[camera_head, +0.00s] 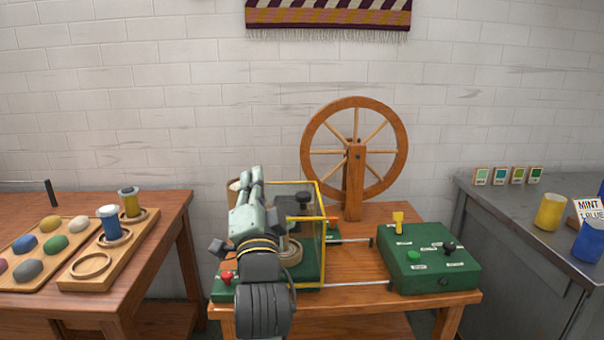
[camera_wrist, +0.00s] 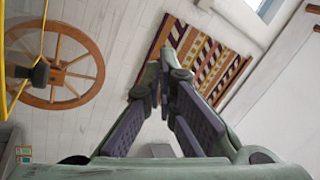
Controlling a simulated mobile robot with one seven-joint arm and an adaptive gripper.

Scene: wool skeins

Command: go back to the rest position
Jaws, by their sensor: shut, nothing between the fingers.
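My gripper (camera_head: 252,178) is in the middle of the head view, above the low wooden table (camera_head: 350,306). Its fingers point up and their tips meet with nothing between them. In the wrist view the fingertips (camera_wrist: 166,58) come together in front of the white wall and the striped hanging (camera_wrist: 200,58). My arm and gripper hide part of a yellow-framed clear box (camera_head: 322,218) on a green base, which stands directly behind them.
A spinning wheel (camera_head: 354,155) stands behind the box. A green control box (camera_head: 428,268) with a yellow lever stands to the right. A grey bench (camera_head: 500,215) at right holds yellow and blue cups.

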